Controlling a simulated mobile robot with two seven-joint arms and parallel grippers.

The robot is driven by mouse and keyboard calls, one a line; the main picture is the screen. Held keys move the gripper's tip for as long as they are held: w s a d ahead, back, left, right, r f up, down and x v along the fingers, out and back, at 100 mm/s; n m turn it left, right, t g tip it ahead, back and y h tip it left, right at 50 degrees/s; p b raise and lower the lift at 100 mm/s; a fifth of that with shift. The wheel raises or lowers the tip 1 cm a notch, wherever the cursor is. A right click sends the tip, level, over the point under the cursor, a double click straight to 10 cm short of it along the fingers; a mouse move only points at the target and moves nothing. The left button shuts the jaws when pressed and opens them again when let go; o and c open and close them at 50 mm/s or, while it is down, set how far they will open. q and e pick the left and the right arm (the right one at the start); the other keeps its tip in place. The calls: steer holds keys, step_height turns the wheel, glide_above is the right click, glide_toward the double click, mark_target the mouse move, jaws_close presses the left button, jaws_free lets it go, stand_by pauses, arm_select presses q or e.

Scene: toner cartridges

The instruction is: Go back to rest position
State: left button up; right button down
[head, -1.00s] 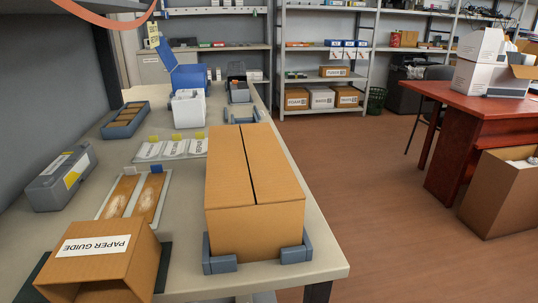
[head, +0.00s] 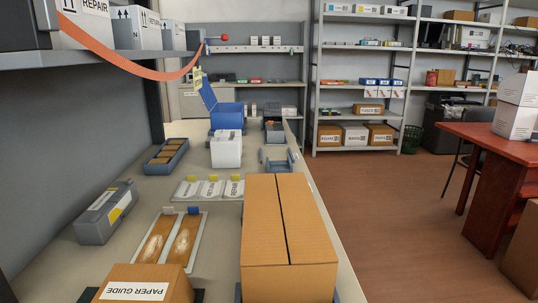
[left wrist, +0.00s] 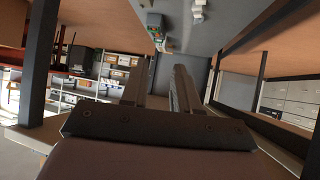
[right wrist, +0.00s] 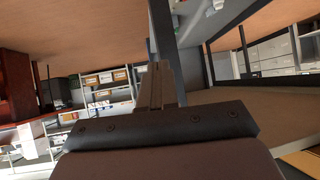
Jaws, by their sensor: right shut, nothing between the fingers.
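Neither gripper shows in the head view. In the left wrist view, my left gripper (left wrist: 164,68) has its two fingers apart with a clear gap between them, and it is empty. In the right wrist view, my right gripper (right wrist: 160,68) has its fingers together with nothing between them. Both wrist views are tilted, with shelves on the left side and a wooden surface overhead. Neither gripper touches anything that I can see.
A long workbench holds a closed cardboard box (head: 290,225), a paper guide box (head: 140,285), a grey-yellow toner cartridge (head: 107,212), a tray with two brown panels (head: 170,238) and a blue open bin (head: 226,117). An orange strap (head: 130,65) hangs from the shelf above.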

step_height(320, 180, up, 10)
steer(key=d+p, duration=0.1)
steer(key=p, duration=0.9)
steer(key=shift+s, duration=0.35)
